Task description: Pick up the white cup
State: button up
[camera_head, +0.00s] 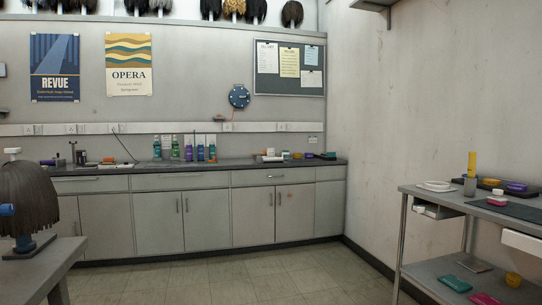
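I cannot make out a clear white cup in the head view. A low white round item (435,186), like a dish or ring, lies on the top of the metal cart at the right. A small grey cup-like container (470,187) stands beside it, with a yellow cylinder (472,164) rising just behind or in it; I cannot tell which. Small white items on the far counter are too small to identify. My gripper is not in view.
The metal cart (420,191) has a lower shelf with coloured items. A long dark counter (215,166) over grey cabinets holds bottles. A table with a dark wig (28,200) is at the left. The tiled floor (270,275) between is clear.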

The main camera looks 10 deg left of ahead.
aim_at(270, 151)
jog(key=u, duration=0.4)
jog(key=i, duration=6.05)
jog(key=u, duration=0.9)
